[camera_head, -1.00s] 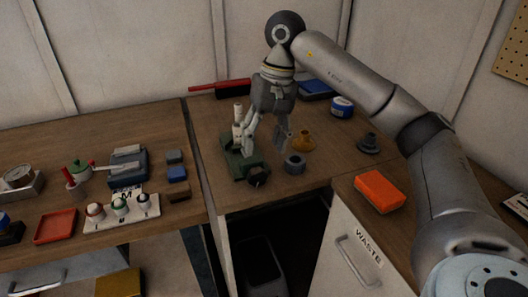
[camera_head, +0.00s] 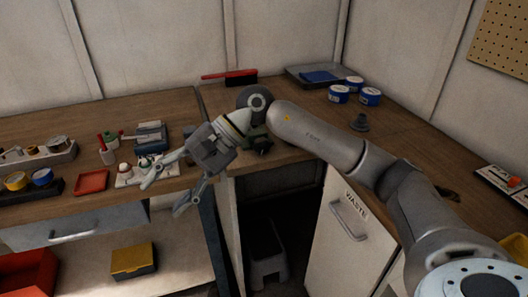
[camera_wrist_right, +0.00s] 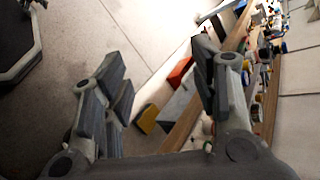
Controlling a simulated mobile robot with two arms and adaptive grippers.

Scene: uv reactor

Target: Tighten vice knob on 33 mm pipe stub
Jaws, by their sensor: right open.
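The green vice (camera_head: 263,150) stands at the front of the corner bench in the head view. My right wrist hides most of it, and the pipe stub and the state of the vice knob cannot be made out. My right gripper (camera_head: 168,188) is open and empty, its fingers apart over the front edge of the left bench, left of and nearer than the vice. The right wrist view also shows the spread fingers (camera_wrist_right: 160,68) with nothing between them. My left gripper is not in view.
A white holder (camera_head: 126,181) and a red tray (camera_head: 91,181) lie close to my right fingers. A yellow box (camera_head: 134,260) is on the shelf below. A stool (camera_head: 267,250) stands under the bench beside the WASTE cabinet (camera_head: 345,245).

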